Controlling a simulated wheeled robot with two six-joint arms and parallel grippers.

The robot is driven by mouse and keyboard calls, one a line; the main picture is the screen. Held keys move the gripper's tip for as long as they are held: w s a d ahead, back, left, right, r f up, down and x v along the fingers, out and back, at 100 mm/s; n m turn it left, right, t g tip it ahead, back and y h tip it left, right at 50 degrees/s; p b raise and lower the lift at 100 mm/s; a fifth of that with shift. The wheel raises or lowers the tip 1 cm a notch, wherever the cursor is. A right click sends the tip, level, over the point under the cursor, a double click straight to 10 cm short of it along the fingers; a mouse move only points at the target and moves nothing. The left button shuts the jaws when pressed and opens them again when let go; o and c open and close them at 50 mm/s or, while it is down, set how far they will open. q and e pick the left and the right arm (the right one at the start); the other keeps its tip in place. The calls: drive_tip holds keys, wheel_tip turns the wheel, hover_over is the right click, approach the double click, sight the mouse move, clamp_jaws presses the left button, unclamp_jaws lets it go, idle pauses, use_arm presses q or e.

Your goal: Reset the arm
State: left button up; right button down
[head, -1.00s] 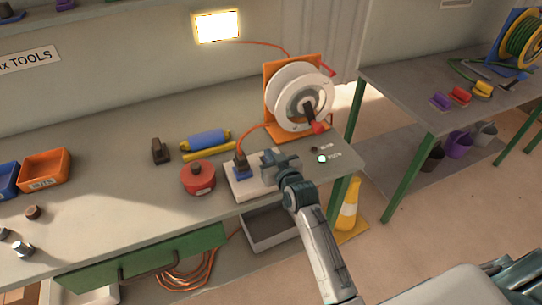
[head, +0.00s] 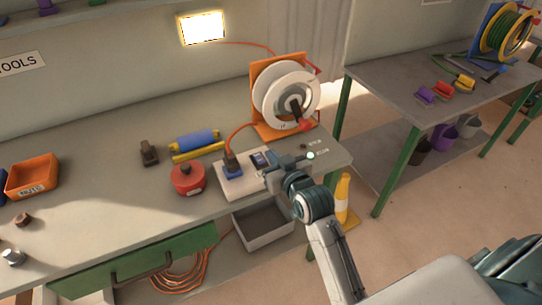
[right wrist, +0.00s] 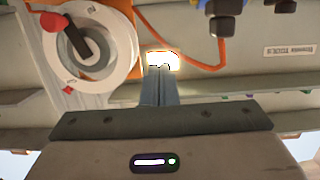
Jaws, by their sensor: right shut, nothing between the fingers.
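My right gripper (head: 289,161) is shut and empty. In the head view it is in front of the right end of a white board (head: 232,189) on the workbench and appears to be above it. My left gripper is not in view.
An orange-framed cable reel (head: 288,93) stands behind the gripper. A lit round button (head: 311,155) is close to its right.

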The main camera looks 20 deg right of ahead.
idle(0.3)
drive_tip(key=s+d+f+g+h, duration=0.15)
drive_tip(key=s+f+g, duration=0.3)
drive_tip(key=s, duration=0.55)
drive_tip(key=s+d+f+g, duration=0.2)
drive_tip(key=s+f+g, duration=0.25)
drive_tip(key=s, duration=0.55)
drive_tip(key=s+d+f+g, duration=0.1)
drive_tip(key=s+f+g, duration=0.2)
drive_tip(key=s+f, duration=0.5)
drive_tip(key=s+d+f+g, duration=0.1)
drive_tip(key=d+f, duration=0.1)
drive_tip(key=f, duration=1.2)
drive_tip(key=s+d+f, duration=0.1)
drive_tip(key=f, duration=1.3)
drive_tip(key=s+d+f+g, duration=0.1)
drive_tip(key=s+f, duration=1.7)
drive_tip(key=f, duration=0.1)
drive_tip(key=shift+d+f+g, duration=0.15)
drive_tip(key=shift+g, duration=0.15)
drive_tip(key=shift+s, duration=0.1)
